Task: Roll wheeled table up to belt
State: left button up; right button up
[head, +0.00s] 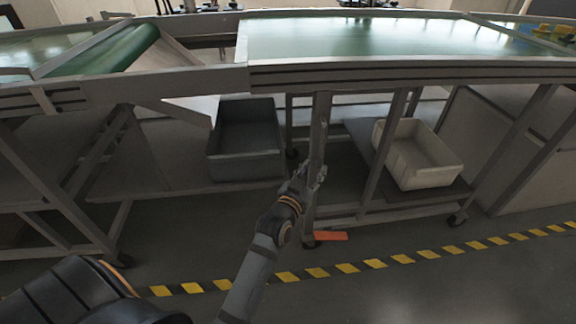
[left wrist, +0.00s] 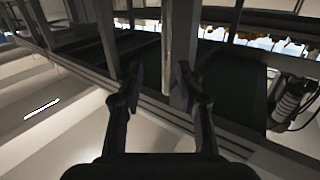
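A wheeled frame with grey legs stands at centre right in the head view; I take it for the wheeled table (head: 375,215). It has casters and a low shelf. The belt line (head: 370,38) with a pale green top runs across the top of the head view, above or against this frame; the join is unclear. My left gripper (head: 312,180) is beside the frame's front left leg (head: 319,135). In the left wrist view its fingers (left wrist: 160,88) are apart, with an upright post (left wrist: 180,45) between or just beyond them. Contact is unclear. My right gripper is out of view.
A white bin (head: 418,160) sits on the low shelf, a grey bin (head: 245,140) on a shelf to its left. An orange piece (head: 331,236) lies by the front caster (head: 310,242). Yellow-black floor tape (head: 403,259) crosses in front, with open floor around it.

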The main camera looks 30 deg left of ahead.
aim_at(322, 147)
pick_arm(q)
jog(key=w, duration=0.3)
jog(key=w+r+b, duration=0.1)
jog(key=w, duration=0.2)
jog(key=w+a+b, duration=0.1)
jog(key=w, duration=0.2)
jog(key=shift+r, duration=0.25)
jog(key=shift+w+r, duration=0.1)
jog(key=shift+w, duration=0.4)
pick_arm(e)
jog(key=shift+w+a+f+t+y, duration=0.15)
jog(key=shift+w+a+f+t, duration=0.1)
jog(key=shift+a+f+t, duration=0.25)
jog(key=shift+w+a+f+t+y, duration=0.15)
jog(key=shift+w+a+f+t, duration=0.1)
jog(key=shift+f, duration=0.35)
pick_arm(q)
jog(key=shift+c, duration=0.3)
grip_shut()
